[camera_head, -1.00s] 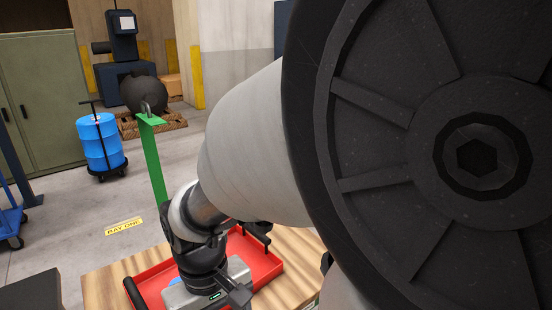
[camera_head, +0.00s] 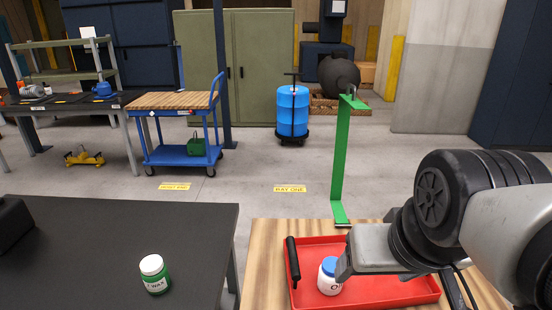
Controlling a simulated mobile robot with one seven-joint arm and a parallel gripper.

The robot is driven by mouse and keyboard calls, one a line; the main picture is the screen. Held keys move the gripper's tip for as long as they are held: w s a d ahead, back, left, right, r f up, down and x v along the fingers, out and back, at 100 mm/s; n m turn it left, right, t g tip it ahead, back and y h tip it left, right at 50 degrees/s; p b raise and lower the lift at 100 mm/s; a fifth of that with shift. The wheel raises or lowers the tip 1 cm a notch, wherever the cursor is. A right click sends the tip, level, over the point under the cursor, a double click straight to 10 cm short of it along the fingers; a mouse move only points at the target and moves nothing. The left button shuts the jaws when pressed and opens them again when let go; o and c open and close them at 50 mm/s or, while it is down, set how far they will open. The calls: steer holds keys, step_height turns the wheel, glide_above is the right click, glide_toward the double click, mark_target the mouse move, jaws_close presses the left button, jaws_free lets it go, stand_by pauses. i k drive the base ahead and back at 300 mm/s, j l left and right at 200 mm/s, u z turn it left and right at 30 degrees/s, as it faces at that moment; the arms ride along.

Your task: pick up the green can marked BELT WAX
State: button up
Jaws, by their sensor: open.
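The green can (camera_head: 154,274) with a white lid stands upright on a black table at the lower left. Only "T WAX" of its label shows. My gripper (camera_head: 344,266) is at the right, over the red tray and well to the right of the can. It is open, seen from the side, with its fingers poorly visible. A white jar with a blue lid (camera_head: 329,277) appears right beside it in the picture; I cannot tell whether they touch.
The red tray (camera_head: 392,291) with a black handle (camera_head: 293,259) lies on a wooden top (camera_head: 262,265). A green upright bracket (camera_head: 341,150) stands behind it. A gap separates the wooden top from the black table (camera_head: 75,250). A dark object (camera_head: 12,222) sits at the table's left edge.

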mark_target(157, 285)
steer(key=j, duration=2.4)
steer(key=i, duration=0.05)
